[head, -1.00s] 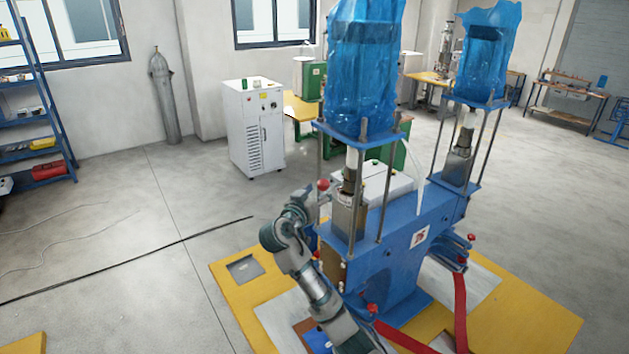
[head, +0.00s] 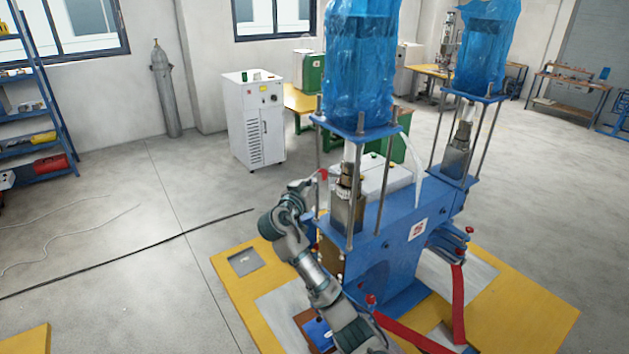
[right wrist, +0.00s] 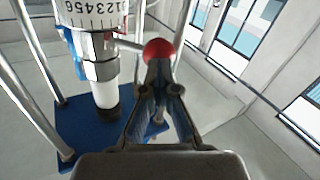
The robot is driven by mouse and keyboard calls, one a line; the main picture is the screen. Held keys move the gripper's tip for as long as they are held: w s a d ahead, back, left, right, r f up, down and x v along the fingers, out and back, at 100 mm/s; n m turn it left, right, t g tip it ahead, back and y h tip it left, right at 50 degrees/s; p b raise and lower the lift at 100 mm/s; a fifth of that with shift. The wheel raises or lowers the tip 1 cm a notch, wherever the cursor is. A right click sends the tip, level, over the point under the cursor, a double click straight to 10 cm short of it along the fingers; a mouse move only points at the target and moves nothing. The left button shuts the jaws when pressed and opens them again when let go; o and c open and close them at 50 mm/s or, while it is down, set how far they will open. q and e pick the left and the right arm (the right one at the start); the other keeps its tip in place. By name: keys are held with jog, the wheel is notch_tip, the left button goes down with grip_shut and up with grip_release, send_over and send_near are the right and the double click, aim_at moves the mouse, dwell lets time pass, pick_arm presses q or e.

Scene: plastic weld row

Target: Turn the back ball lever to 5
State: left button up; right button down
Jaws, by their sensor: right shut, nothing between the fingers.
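A red ball (right wrist: 159,48) sits on a thin metal rod from a silver collar (right wrist: 100,58) in the right wrist view. A white band with printed numbers (right wrist: 95,14) lies above the collar; I cannot tell which number is set. In the head view this ball (head: 323,174) is beside the nearer column of the blue machine. My right gripper (right wrist: 160,72) is shut and empty, its fingertips at the ball and overlapping its lower edge in the wrist view. I cannot tell whether they touch. It also shows in the head view (head: 313,184), partly unclear. My left gripper is not in view.
The blue machine (head: 392,237) has upright steel rods and blue plastic bags (head: 362,70) above. More red balls (head: 370,299) and red straps (head: 458,300) are on its near side. A white cabinet (head: 254,125) stands behind. The floor to the left is open, with cables.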

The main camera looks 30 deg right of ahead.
jog(key=shift+s+d, duration=0.25)
jog(key=shift+d, duration=0.3)
jog(key=c, duration=1.8)
grip_release()
jog(key=shift+a, duration=0.15)
jog(key=o, duration=0.8)
jog(key=shift+d, duration=0.2)
jog(key=o, duration=0.3)
jog(key=shift+d+f, duration=0.1)
jog(key=shift+d, duration=0.2)
jog(key=shift+w+d+f, duration=0.2)
jog(key=shift+d+f, duration=0.1)
jog(key=shift+d, duration=0.3)
jog(key=shift+w+g, duration=0.1)
jog(key=shift+g, duration=0.2)
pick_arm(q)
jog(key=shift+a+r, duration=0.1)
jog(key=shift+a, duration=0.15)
pick_arm(e)
send_near(325, 179)
jog(key=v, duration=0.3)
jog(key=w+v, duration=0.1)
jog(key=shift+s+a+r, duration=0.1)
jog(key=shift+s+a, duration=0.15)
jog(key=shift+a, duration=0.3)
